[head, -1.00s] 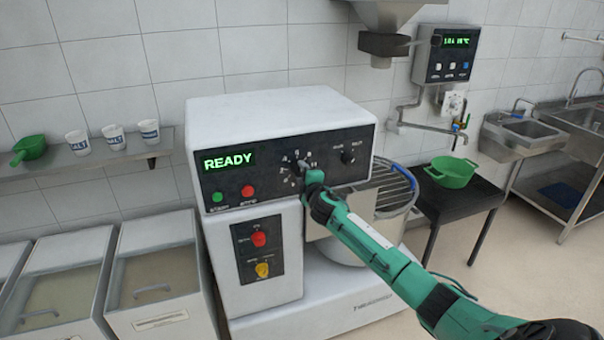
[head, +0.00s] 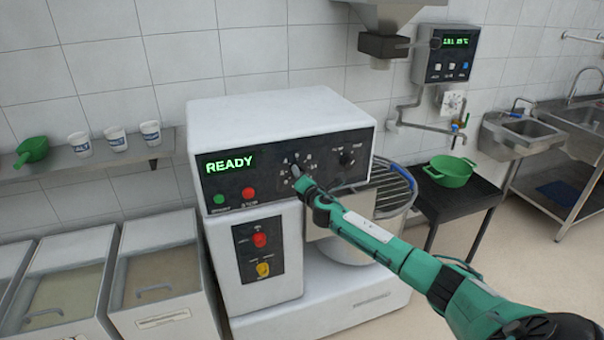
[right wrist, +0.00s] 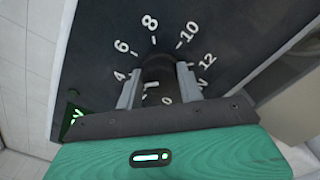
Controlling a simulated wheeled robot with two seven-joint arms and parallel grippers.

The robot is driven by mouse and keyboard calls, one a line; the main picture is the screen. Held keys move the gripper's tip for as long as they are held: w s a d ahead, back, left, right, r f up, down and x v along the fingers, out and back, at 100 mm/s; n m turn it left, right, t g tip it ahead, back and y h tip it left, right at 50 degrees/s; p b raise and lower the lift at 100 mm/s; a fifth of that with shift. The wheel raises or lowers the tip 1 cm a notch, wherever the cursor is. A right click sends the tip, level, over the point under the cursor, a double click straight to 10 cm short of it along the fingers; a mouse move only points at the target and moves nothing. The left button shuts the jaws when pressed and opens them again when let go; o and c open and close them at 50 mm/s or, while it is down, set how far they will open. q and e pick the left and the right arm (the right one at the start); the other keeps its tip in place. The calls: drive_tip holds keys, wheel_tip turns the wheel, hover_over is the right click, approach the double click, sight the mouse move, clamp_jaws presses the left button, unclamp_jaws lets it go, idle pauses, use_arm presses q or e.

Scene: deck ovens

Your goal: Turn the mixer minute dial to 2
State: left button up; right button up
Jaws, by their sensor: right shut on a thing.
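The mixer (head: 285,115) has a black front panel with a green READY display (head: 229,163). Its minute dial (right wrist: 158,68) is a dark knob with white numbers around it; 4, 6, 8, 10, 12 and 0 can be read in the right wrist view. My right gripper (right wrist: 158,84) is shut on the dial, one grey finger on each side of the knob; in the head view it is at the panel (head: 298,176). The knob's pointer cannot be made out clearly, and the fingers and gripper body hide the dial's lower part. My left gripper is not in view.
Another knob (head: 347,158) sits right of the dial. Green (head: 219,199) and red (head: 248,193) buttons sit lower left. A wire bowl guard (head: 398,190) is right of the panel, close to my right arm. A green bowl (head: 452,171) stands on a dark table.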

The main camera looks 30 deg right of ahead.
drive_tip(key=shift+n+p, duration=1.8)
drive_tip(key=shift+n, duration=2.5)
drive_tip(key=shift+a+f+n, duration=0.1)
drive_tip(key=shift+n, duration=0.2)
drive_tip(key=o, duration=1)
drive_tip(key=shift+s, duration=0.1)
drive_tip(key=b+v, duration=0.3)
drive_tip(key=v, duration=1)
drive_tip(key=shift+s+a, duration=0.15)
drive_tip(key=shift+s, duration=0.1)
